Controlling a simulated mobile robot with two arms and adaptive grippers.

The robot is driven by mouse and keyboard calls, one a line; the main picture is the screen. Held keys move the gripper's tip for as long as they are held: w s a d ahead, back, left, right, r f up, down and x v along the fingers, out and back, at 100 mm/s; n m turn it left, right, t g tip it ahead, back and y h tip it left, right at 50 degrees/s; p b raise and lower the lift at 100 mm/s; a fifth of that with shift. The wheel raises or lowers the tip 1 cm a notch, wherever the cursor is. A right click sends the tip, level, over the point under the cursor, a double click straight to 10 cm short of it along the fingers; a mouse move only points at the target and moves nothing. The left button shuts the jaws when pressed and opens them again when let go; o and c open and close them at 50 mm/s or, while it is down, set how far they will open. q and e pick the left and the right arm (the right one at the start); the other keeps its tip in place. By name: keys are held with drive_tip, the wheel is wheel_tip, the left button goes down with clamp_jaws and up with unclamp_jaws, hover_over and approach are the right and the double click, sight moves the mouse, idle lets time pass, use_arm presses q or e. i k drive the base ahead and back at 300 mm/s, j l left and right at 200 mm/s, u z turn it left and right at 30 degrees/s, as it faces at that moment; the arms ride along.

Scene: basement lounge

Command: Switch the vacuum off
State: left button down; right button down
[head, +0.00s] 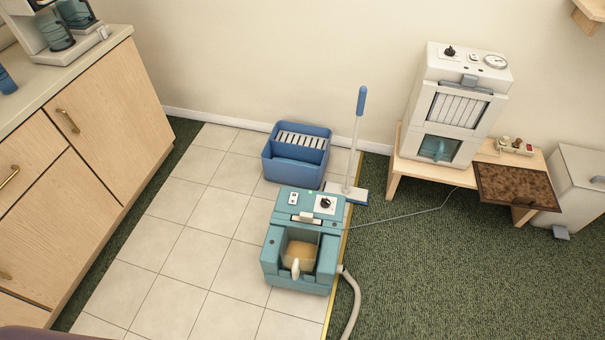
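A teal machine with a hose, which looks like the vacuum (302,276), stands on the tiles at the centre. Its top panel has a white plate with a dark round knob (326,203), a small white switch (293,198) and a small green light (310,192) that looks lit. The switch's exact position is too small to tell. A grey hose (354,300) leaves its lower right side. A thin cord (415,212) runs from it toward the low bench at the right. Neither of my grippers is in view.
A blue bucket (296,169) and a blue-handled brush (358,135) stand just behind the teal machine. A white machine with a gauge (460,105) and a power strip (514,147) are on the bench (400,165). Cabinets (105,125) line the left. Tiles left of the machine are clear.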

sight(294, 197)
drive_tip(key=i+l, duration=0.15)
drive_tip(key=i, duration=0.7)
drive_tip(key=l+z, duration=0.05)
